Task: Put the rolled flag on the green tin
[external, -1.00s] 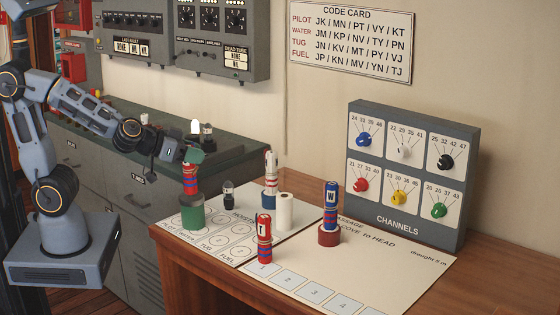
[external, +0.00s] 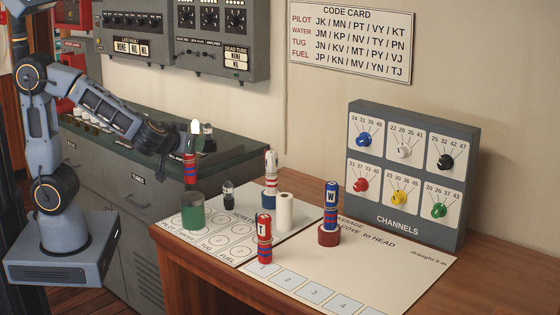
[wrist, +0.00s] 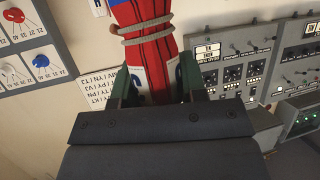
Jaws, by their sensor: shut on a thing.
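The rolled flag (external: 190,170), red with blue bands, hangs upright in my gripper (external: 186,147). Its lower end is a little above the green tin (external: 193,214), with a small gap showing. The tin stands at the left corner of the chart sheet on the desk. In the wrist view, the green fingers of my gripper (wrist: 157,80) are on both sides of the red flag (wrist: 150,45), with a grey cord wound around it. The tin is not visible in the wrist view.
A dark-capped small bottle (external: 228,192), a white roll (external: 285,212), and a white banded flag (external: 270,168) stand nearby. A red flag marked T (external: 264,240) stands in front. A blue flag marked W (external: 331,198) stands on a red tin (external: 328,236). The channels box (external: 415,180) is at the right.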

